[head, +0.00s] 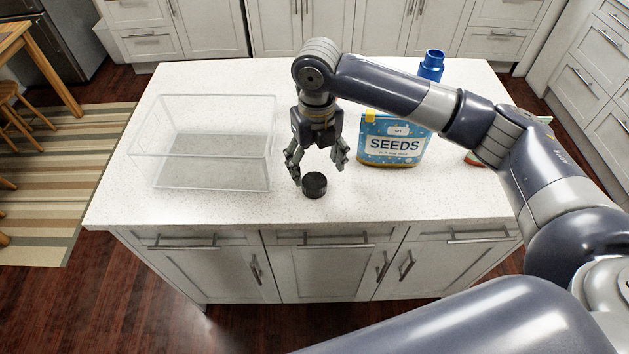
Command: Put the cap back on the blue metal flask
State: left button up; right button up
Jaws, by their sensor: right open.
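A small black round cap (314,185) lies on the white counter near its front edge. My right gripper (318,172) is open and points down just above and behind the cap, with its fingers spread. I cannot tell whether a finger touches the cap. The blue metal flask (432,65) stands at the back right of the counter. Its open neck shows no cap, and its lower part is hidden behind my right arm and the seeds bag. My left gripper is not in view.
A clear empty bin (200,172) stands on the left of the white island counter (250,209). A blue bag of seeds (394,142) stands right of my gripper. Another item (475,158) is mostly hidden behind my arm.

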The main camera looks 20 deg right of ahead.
aim_at(315, 181)
jog(key=shift+a+f, duration=0.1)
jog(key=shift+f, duration=0.15)
notch_tip(315, 181, down, 4)
jog(key=shift+w+a+r+p, duration=0.1)
jog(key=shift+w+r+p, duration=0.1)
jog(key=shift+p, duration=0.7)
jog(key=shift+f, duration=0.55)
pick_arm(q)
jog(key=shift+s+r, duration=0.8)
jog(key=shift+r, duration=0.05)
pick_arm(e)
jog(key=c, duration=1)
